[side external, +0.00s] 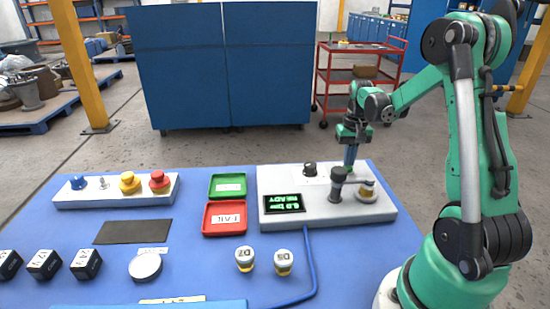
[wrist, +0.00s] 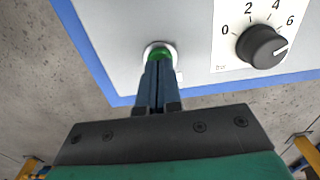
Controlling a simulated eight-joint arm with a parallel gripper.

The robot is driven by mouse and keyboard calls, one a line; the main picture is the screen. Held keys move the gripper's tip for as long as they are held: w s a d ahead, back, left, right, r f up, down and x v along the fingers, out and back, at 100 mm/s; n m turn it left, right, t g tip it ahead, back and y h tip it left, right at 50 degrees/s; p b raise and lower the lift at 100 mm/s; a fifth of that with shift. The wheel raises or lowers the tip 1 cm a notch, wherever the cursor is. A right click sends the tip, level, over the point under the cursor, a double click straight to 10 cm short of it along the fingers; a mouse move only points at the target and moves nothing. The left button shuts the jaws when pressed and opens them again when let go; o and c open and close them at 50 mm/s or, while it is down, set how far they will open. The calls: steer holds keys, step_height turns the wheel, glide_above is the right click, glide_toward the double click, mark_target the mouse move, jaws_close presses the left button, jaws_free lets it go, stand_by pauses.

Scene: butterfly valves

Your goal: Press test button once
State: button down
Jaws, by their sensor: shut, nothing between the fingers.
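A green round button (wrist: 160,51) in a pale ring sits on the grey test box (side external: 285,218), near its back edge. I take it as the test button; no label on it can be read. My gripper (wrist: 158,68) is shut and empty, its blue fingers pointing down at the button. In the wrist view the fingertips overlap the button's near part; whether they touch it I cannot tell. In the side view my gripper (side external: 349,168) stands over the back right of the box, and the button is hidden there.
A black dial (wrist: 262,46) with numbers sits beside the button. The box also carries a lit display (side external: 284,203) and a dark upright handle (side external: 338,182). A panel with blue, yellow and red controls (side external: 116,190) and red and green trays (side external: 224,218) stand left.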

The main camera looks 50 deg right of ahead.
steer(key=shift+f, duration=0.2)
steer(key=shift+f, duration=0.95)
step_height(320, 180, up, 14)
steer(key=shift+r, duration=0.25)
stand_by(0.6)
steer(key=a+f+n+t, duration=0.3)
steer(key=a+n+t, duration=0.4)
steer(key=a, duration=1.8)
steer(key=shift+n, duration=1)
